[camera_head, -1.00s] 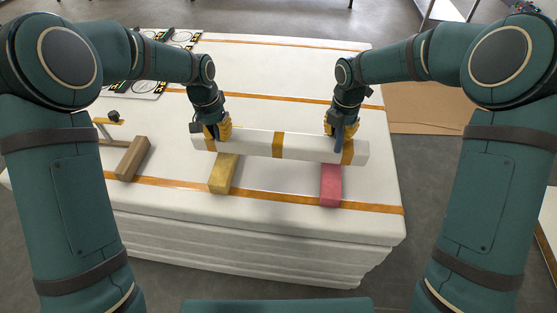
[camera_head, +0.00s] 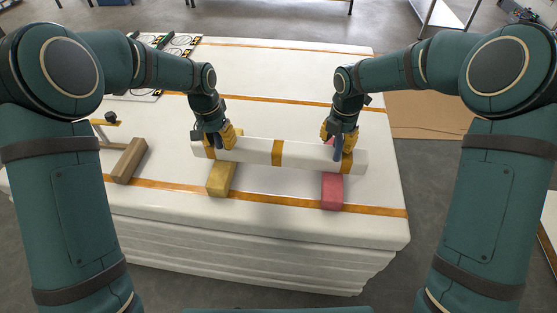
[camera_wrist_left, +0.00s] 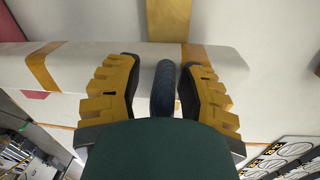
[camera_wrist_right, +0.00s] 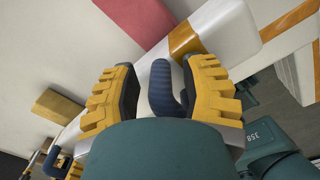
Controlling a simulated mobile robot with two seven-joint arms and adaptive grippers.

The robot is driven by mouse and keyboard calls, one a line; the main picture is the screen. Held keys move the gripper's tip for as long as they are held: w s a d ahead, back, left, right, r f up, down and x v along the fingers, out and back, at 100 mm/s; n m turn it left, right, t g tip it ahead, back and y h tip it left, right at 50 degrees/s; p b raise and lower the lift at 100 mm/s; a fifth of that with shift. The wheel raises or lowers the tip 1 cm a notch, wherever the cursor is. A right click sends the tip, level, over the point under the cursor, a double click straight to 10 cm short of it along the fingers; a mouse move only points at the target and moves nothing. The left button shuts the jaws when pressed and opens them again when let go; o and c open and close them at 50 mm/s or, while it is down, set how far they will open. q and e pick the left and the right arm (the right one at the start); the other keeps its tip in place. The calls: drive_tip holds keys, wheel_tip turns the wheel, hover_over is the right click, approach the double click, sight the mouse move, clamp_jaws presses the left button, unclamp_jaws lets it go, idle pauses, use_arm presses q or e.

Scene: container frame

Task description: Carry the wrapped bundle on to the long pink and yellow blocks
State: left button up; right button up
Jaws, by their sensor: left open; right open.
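The wrapped bundle (camera_head: 310,153) is a long white bar with orange bands. It lies crosswise over the long yellow block (camera_head: 221,179) and the long pink block (camera_head: 333,191), and appears to rest on both. My left gripper (camera_head: 220,141) is open at the bundle's left part; in the left wrist view its fingers stand either side of a dark blue handle (camera_wrist_left: 163,88). My right gripper (camera_head: 340,143) is open at the right part, its fingers either side of another blue handle (camera_wrist_right: 165,88). The bundle's underside is hidden.
A brown wooden block (camera_head: 129,160) lies to the left on the white padded table (camera_head: 290,70), by a small stand. The table behind the bundle is clear.

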use_arm(q)
drive_tip(key=shift+r, duration=0.15)
use_arm(e)
drive_tip(key=shift+d, duration=0.1)
use_arm(q)
drive_tip(key=r, duration=0.7)
drive_tip(key=a+r, duration=0.1)
drive_tip(key=r, duration=0.3)
drive_tip(key=shift+w+r, duration=0.15)
drive_tip(key=shift+r, duration=0.2)
use_arm(e)
wheel_tip(320, 180, up, 12)
drive_tip(key=shift+s+d, duration=0.1)
